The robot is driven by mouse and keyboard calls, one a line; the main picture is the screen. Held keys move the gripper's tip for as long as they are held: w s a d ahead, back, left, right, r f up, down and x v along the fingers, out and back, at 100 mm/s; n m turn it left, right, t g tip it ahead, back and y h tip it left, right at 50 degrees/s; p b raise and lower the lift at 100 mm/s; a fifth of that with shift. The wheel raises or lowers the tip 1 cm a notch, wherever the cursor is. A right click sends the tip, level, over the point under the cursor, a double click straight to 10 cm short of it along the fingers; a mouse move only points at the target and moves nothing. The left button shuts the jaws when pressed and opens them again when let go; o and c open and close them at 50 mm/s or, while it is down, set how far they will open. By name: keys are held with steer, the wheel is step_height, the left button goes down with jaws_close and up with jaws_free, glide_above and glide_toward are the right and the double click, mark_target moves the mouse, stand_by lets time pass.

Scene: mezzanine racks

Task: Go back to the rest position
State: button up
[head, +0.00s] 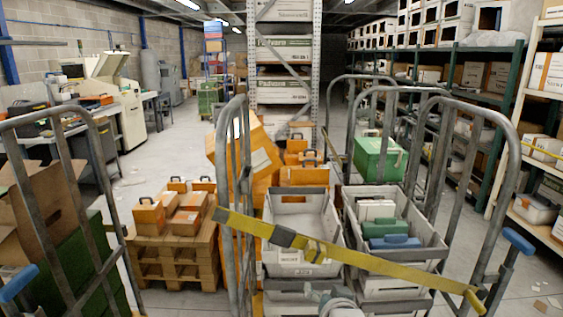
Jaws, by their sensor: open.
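My gripper (318,294) shows at the bottom edge, right of the middle, small and partly cut off. It is open, and I see nothing held in it. It is in front of the lower part of a grey tote (300,255) on a cage trolley. How far it is from the tote I cannot tell.
Tubular trolley frames (238,190) stand close in front, with a yellow strap (345,258) slung across. A second grey tote (437,250) holds green and blue cases. A wooden pallet (180,258) with orange boxes stands left. Racks (495,98) line the right; floor (150,170) is open behind.

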steer(key=s+d+r+n+g, duration=0.1)
steer(key=s+d+g, duration=0.2)
steer(key=s, duration=0.7)
steer(key=s+d+r+n+g+h, duration=0.1)
steer(key=s+g, duration=0.4)
steer(key=s, duration=0.6)
steer(key=shift+d+r, duration=0.75)
steer(key=shift+d, duration=0.2)
steer(key=shift+w, duration=0.1)
